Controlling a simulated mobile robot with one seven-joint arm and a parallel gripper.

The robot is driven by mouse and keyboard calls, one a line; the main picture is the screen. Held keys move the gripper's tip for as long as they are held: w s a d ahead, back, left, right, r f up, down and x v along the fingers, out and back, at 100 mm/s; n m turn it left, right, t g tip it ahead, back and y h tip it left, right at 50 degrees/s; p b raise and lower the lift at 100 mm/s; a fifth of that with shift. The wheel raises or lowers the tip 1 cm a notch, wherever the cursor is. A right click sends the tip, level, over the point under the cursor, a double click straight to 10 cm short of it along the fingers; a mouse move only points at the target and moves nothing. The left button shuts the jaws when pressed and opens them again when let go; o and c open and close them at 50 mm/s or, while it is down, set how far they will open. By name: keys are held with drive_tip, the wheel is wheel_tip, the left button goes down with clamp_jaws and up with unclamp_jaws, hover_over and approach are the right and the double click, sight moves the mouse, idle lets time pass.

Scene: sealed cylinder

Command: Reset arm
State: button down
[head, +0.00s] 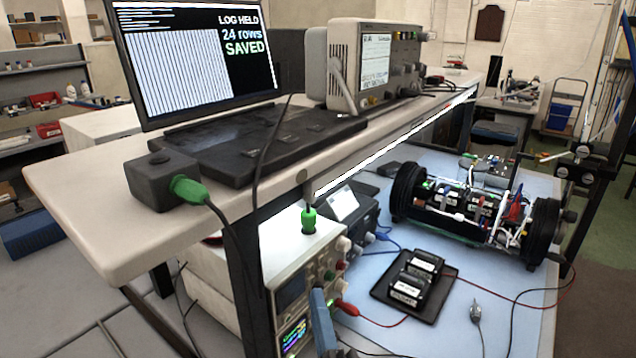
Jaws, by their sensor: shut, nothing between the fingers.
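I cannot make out my gripper in the head view. A cylinder-shaped assembly (473,207) with black round end caps lies on the blue bench mat (455,275) at the right, with electronics and wires showing between the caps. A laptop-like screen (197,50) at the upper left reads "LOG HELD 24 rows SAVED". A green plug (188,189) sits at a small black box (160,178) on the upper shelf, with a dark cable hanging from it.
The pale upper shelf (110,215) juts out at the left. A bench instrument (372,65) stands on it. Below are a scope-like unit (300,290) and a black tray (402,300) with two dark modules. A black stand (585,190) rises at the right. Loose cables cross the mat.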

drive_tip(key=s+a+r+n+t+y, duration=0.1)
drive_tip(key=s+r+n+t, duration=0.1)
drive_tip(key=r+n, duration=0.9)
drive_tip(key=s+a+r+n+t+y, duration=0.15)
drive_tip(key=r+n, duration=0.25)
drive_tip(key=r, duration=1.2)
drive_tip(key=s+d+r+n+t+h, duration=0.3)
drive_tip(key=s+r+h, duration=0.3)
drive_tip(key=s+r, duration=0.4)
wheel_tip(320, 180, up, 4)
drive_tip(key=shift+s+f+n+t+h, duration=0.1)
drive_tip(key=shift+s+n+t+h, duration=0.25)
drive_tip(key=shift+n+t, duration=0.35)
drive_tip(key=shift+f, duration=0.1)
